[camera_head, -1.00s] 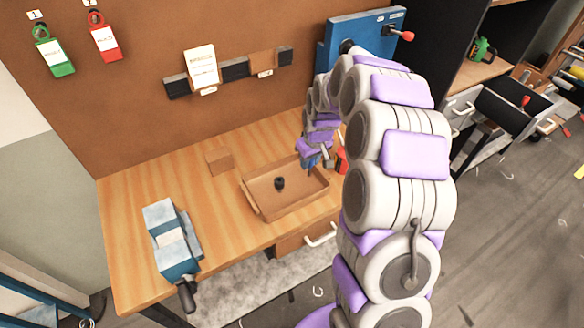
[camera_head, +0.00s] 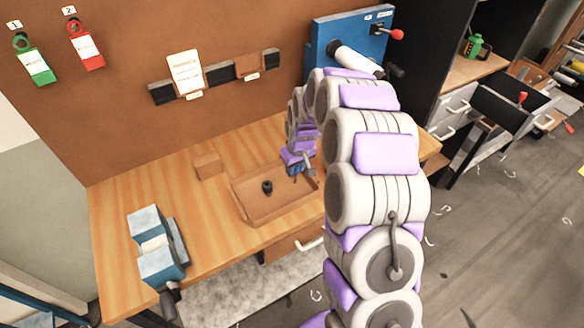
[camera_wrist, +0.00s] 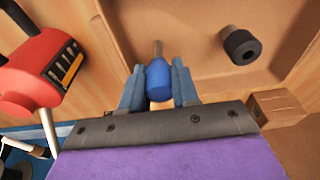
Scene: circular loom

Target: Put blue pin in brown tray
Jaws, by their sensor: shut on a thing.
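The blue pin (camera_wrist: 157,78) is a blue handle with a thin metallic shaft, held between the fingers of my gripper (camera_wrist: 158,86) in the wrist view. Its shaft points up in that picture, over the tray floor. The brown tray (camera_wrist: 190,75) fills the upper middle of the wrist view. In the head view the brown tray (camera_head: 253,217) lies on the bench, and my gripper (camera_head: 296,172) hangs over its right part. I cannot tell how high the pin is above the tray floor, and my gripper largely hides it there.
A black cylindrical part (camera_head: 267,187) stands in the tray and shows in the wrist view (camera_wrist: 241,45). A small wooden block (camera_head: 207,165) sits behind the tray. A red device (camera_wrist: 40,70) is beside it in the wrist view. A blue vise (camera_head: 157,250) stands at the bench's left.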

